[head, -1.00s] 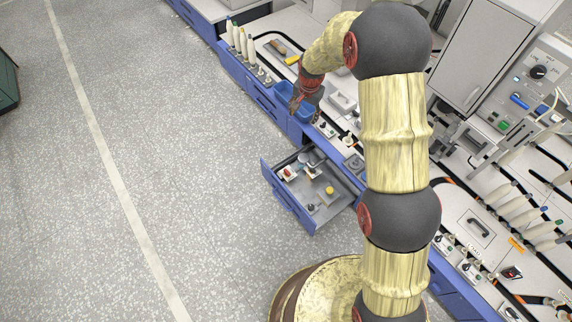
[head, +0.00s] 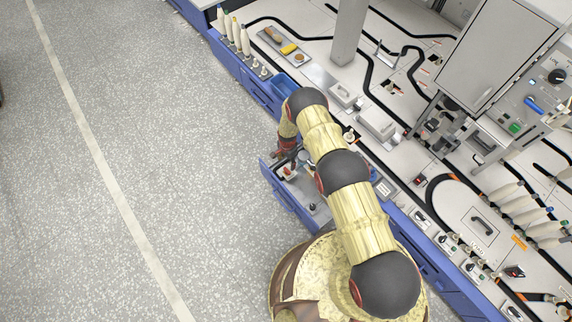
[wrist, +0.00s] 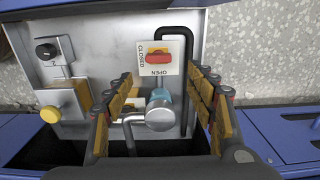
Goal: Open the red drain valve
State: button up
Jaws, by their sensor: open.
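The red drain valve (wrist: 158,57) is a small red handle on a white plate in the open drawer. In the wrist view its handle lies level across the plate. The word CLOSED runs up the plate's left side, and OPEN reads upside down below the handle. In the head view the valve (head: 288,171) is a small red spot in the drawer. My gripper (wrist: 162,78) is open and empty. Its fingers straddle the view on either side, short of the plate, and the red handle shows in the gap between them, apart from both.
In the drawer (head: 274,186) are a black knob (wrist: 46,51), a yellow knob (wrist: 51,114), a round metal fitting (wrist: 160,115) with a bent pipe, and a black hose (wrist: 188,31) beside the plate. The floor at left is clear.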

aim_at(287, 170)
notch_tip(287, 170, down, 9)
jog(key=b, duration=0.3)
jog(key=shift+s, duration=0.15)
jog(key=shift+c, duration=0.8)
